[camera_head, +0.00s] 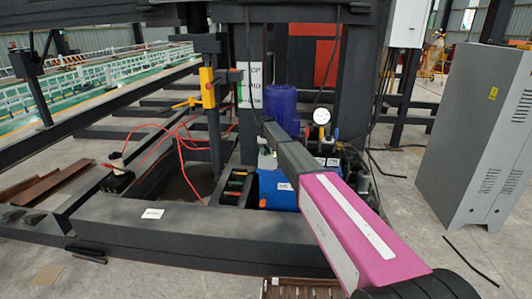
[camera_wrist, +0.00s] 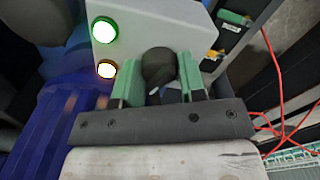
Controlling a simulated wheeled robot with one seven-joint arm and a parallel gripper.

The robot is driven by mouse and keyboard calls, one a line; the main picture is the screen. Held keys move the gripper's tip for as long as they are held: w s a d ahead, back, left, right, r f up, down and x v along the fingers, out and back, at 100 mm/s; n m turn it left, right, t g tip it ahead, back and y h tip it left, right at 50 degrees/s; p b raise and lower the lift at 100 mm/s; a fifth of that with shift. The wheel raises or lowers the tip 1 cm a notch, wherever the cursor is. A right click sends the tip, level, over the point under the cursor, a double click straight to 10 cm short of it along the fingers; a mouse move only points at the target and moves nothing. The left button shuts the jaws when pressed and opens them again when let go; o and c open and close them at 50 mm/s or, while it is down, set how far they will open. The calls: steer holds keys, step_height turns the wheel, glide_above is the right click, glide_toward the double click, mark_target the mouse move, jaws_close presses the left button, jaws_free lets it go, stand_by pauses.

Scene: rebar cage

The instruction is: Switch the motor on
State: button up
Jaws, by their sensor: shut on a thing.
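The wrist view shows a pale control box (camera_wrist: 145,28) with a black rotary knob (camera_wrist: 158,64). A green-ringed lamp (camera_wrist: 104,30) and an orange-ringed lamp (camera_wrist: 106,69) beside the knob both look bright. My gripper (camera_wrist: 159,80) has its green fingers on either side of the knob and is shut on it. The blue motor (camera_head: 282,104) stands upright behind my arm in the head view, and its ribbed body (camera_wrist: 50,120) fills the lower left of the wrist view. My fingertips are hard to make out in the head view.
A pressure gauge (camera_head: 321,116) and hoses stand right of the motor. Red cables (camera_head: 180,142) hang to the left, near a yellow box (camera_head: 207,87). A grey cabinet (camera_head: 478,135) stands at the right. A dark steel beam (camera_head: 200,231) crosses the front.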

steer(key=m, duration=0.5)
stand_by(0.6)
steer(key=o, duration=0.9)
steer(key=shift+r, duration=0.1)
step_height(320, 180, up, 11)
steer(key=shift+f, duration=0.15)
